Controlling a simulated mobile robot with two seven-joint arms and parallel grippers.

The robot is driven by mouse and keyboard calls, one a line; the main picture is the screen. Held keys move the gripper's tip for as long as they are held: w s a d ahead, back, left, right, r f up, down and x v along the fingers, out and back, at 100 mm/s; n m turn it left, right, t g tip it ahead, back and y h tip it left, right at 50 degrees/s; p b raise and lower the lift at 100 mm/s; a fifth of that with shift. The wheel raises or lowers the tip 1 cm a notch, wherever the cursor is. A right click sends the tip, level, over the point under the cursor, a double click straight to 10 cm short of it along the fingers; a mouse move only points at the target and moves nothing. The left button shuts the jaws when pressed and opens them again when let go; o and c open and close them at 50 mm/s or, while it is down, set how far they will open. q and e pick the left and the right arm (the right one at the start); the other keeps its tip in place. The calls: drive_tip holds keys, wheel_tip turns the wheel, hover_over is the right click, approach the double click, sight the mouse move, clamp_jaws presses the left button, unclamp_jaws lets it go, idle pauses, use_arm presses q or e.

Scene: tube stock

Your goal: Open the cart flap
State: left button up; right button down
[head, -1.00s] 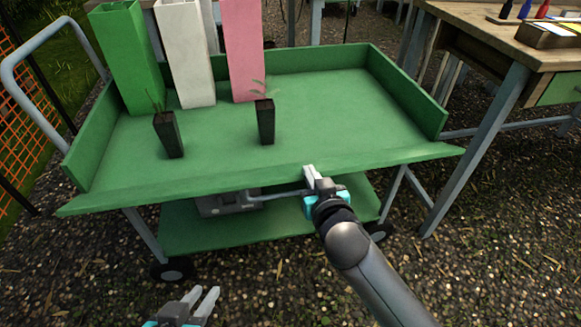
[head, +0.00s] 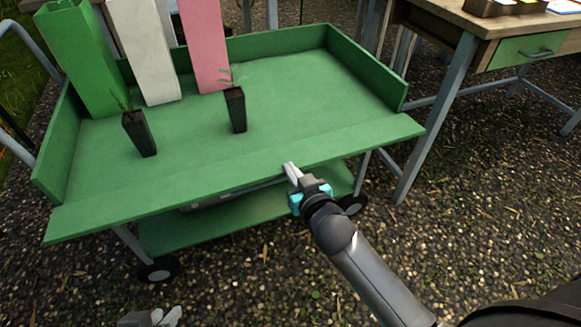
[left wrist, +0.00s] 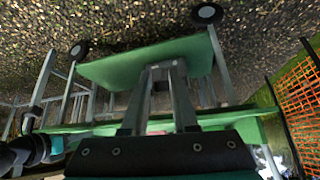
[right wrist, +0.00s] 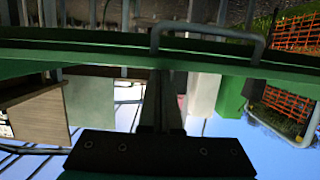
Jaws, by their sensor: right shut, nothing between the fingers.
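The green cart flap (head: 180,188) runs along the near side of the cart's top deck (head: 300,95). It is swung outward and lies nearly level with the deck, its inner face showing. My right gripper (head: 290,170) is shut and empty at the flap's outer edge, right of its middle; whether it touches is unclear. Its closed fingers also show in the right wrist view (right wrist: 163,100), in front of a green panel. My left gripper (head: 162,317) is partly cut off at the bottom of the head view; its fingers are apart and empty in the left wrist view (left wrist: 160,95).
Green (head: 85,60), white (head: 145,50) and pink (head: 205,45) tall boxes stand at the deck's back left. Two potted seedlings (head: 140,133) (head: 236,110) stand nearer the flap. A wooden bench (head: 450,25) is at right. The gravel in front is clear.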

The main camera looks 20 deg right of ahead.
drive_tip(key=shift+s, duration=0.15)
idle(0.3)
